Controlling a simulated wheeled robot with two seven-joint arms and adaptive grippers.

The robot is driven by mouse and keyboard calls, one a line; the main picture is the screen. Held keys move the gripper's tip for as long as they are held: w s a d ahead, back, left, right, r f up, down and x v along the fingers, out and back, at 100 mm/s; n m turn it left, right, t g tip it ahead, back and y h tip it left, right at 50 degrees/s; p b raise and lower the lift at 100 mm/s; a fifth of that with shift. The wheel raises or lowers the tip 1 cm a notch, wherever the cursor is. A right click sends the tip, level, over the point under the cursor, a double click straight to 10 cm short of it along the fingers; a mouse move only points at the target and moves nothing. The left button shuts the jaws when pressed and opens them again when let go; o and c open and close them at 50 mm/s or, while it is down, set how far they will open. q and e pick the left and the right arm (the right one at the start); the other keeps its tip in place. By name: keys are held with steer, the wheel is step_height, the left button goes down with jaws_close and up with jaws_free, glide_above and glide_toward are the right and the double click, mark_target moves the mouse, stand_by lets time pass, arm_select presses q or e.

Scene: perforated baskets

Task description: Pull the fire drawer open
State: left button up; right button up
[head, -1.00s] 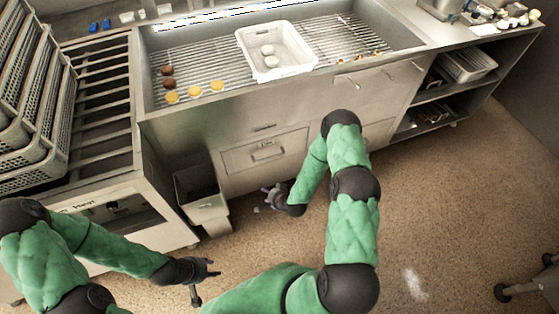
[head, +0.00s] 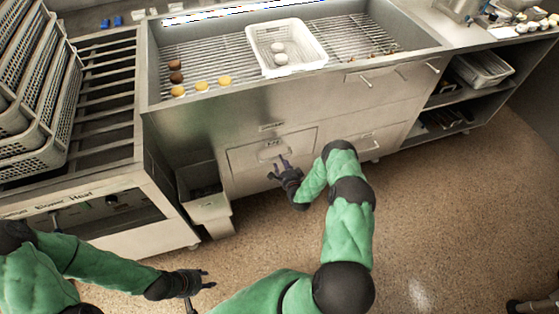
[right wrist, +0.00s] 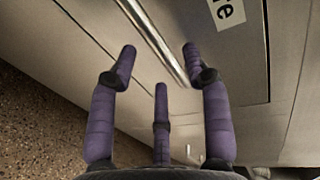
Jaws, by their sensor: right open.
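The fire drawer (head: 243,158) is a grey metal front low in the steel counter, and it looks shut. In the right wrist view its label (right wrist: 228,10) shows only the letters "re". Its bar handle (right wrist: 150,32) runs between the fingertips of my right gripper (right wrist: 159,55). These purple fingers are spread and look apart from the bar. In the head view my right gripper (head: 283,163) is in front of the drawer, just below the handle and partly over it. My left gripper (head: 208,278) is low at the left, fingers spread and empty, away from the drawer.
A bin (head: 204,206) stands left of the drawer. A grill top above holds a white basket (head: 258,50) and several patties. Stacked perforated baskets (head: 50,150) stand at far left. The brown floor (head: 440,220) is clear in front of the counter.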

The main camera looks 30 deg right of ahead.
steer(key=shift+b+x, duration=0.6)
steer(key=shift+x, duration=1.45)
jaws_close()
